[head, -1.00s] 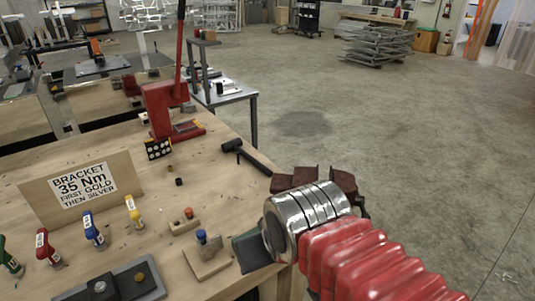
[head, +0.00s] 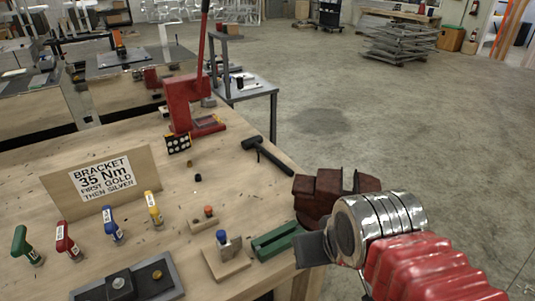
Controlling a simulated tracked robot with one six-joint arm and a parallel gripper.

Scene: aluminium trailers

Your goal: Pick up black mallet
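The black mallet (head: 266,157) lies on the wooden workbench (head: 225,180) near its right edge, with its head at the upper left and its handle pointing to the lower right. My gripper (head: 312,249) is at the bench's right edge, below and to the right of the mallet and apart from it. Its fingers are only partly visible, and I cannot tell how far apart they are. Nothing shows held in it.
A red press (head: 182,105) stands behind the mallet. A green block (head: 279,240) and a blue-topped piece on a wooden block (head: 225,255) are near my gripper. Coloured-handled tools, such as the yellow one (head: 153,207), stand before the sign (head: 103,185). Open floor lies right.

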